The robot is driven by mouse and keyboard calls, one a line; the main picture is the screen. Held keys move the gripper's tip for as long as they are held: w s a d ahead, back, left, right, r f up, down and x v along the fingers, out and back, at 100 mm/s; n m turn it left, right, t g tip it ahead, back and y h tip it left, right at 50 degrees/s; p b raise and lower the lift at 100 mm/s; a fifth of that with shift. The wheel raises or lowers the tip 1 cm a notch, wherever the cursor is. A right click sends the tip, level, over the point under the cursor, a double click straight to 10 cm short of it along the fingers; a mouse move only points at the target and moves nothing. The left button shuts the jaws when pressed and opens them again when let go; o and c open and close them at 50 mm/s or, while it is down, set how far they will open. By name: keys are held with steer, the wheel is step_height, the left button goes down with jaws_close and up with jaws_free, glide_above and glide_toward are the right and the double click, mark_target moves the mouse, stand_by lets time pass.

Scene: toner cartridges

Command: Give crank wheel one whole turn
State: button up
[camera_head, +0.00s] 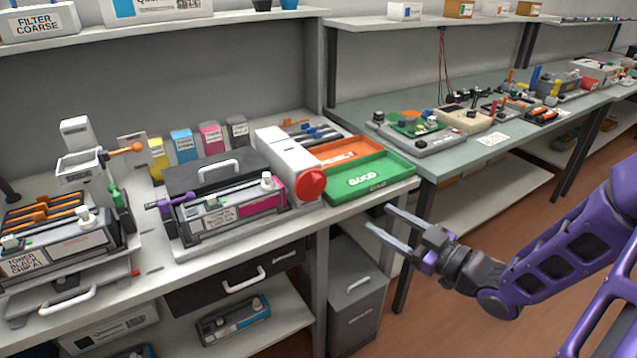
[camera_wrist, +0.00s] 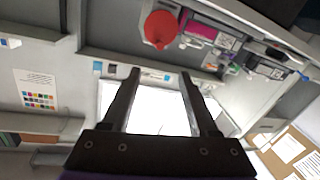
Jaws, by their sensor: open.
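The crank wheel (camera_head: 311,184) is a red round disc on the front end of a white box-shaped housing (camera_head: 283,153), on the near bench. It also shows in the wrist view (camera_wrist: 161,25), near the top middle, with a rounder red part at its lower edge. My gripper (camera_head: 379,217) is open and empty. It hangs in the air to the right of the wheel and lower in the head view, clearly apart from it. In the wrist view, the two fingers (camera_wrist: 160,75) stand apart below the wheel, with nothing between them.
A green tray (camera_head: 398,172) marked GOOD and an orange tray (camera_head: 338,153) lie right of the wheel. A holder with a magenta-labelled cartridge (camera_head: 230,208) stands to its left. A grey cabinet (camera_head: 357,290) is under the bench. The space around my gripper looks free.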

mark_target(321, 182)
steer(key=x, duration=0.8)
steer(key=b+x, duration=0.1)
steer(key=x, duration=0.8)
steer(key=shift+w+a+r, duration=0.1)
steer(key=shift+a+r, duration=0.1)
steer(key=shift+r, duration=0.05)
jaws_close()
